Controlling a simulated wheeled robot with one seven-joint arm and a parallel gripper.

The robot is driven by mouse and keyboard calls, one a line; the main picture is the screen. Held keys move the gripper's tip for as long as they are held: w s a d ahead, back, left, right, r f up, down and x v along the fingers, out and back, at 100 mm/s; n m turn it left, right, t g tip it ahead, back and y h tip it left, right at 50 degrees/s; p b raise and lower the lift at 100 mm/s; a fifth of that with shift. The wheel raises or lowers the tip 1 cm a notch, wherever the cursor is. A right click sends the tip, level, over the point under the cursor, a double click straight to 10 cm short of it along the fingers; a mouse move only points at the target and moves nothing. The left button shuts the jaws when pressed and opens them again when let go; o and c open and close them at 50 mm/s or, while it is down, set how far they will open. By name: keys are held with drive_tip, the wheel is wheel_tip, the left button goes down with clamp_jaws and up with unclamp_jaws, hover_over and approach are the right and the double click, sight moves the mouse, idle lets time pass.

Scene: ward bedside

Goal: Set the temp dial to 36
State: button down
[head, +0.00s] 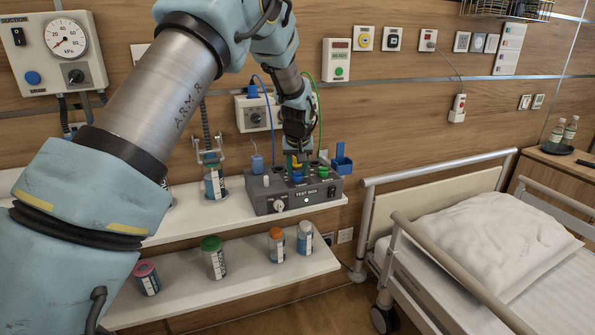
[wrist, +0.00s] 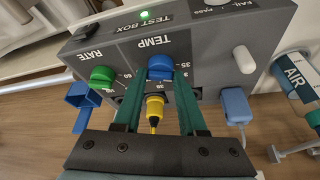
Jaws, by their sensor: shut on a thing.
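The grey test box (head: 268,203) stands on the upper wall shelf. In the wrist view its face (wrist: 222,45) appears upside down, with the TEMP label above the blue temp dial (wrist: 160,66). My gripper (wrist: 159,78) has its two teal fingers on either side of this dial and is shut on it. Numbers around the dial are partly hidden by the fingers; I cannot read where the dial points. In the head view my gripper (head: 297,163) reaches down from above, and the blue dial (head: 297,177) shows just below it.
The green rate dial (wrist: 102,76) is close beside the temp dial. A yellow plug (wrist: 155,107) sits between my fingers, behind the dial. A white lever (wrist: 244,60) and a blue holder (wrist: 84,102) are nearby. The lower shelf (head: 190,298) holds several bottles.

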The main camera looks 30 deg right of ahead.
drive_tip(key=shift+w+a+m+g+h+b, duration=0.1)
drive_tip(key=shift+m+g+h+b, duration=0.25)
drive_tip(key=shift+m, duration=0.85)
drive_tip(key=shift+m+g+h+b, duration=0.2)
drive_tip(key=shift+m+g+h, duration=0.2)
drive_tip(key=shift+m, duration=0.8)
drive_tip(key=shift+c, duration=2.4)
unclamp_jaws()
drive_tip(key=b+v, duration=0.3)
drive_tip(key=v, duration=0.7)
drive_tip(key=shift+a+r, duration=0.15)
drive_tip(key=shift+r, duration=0.15)
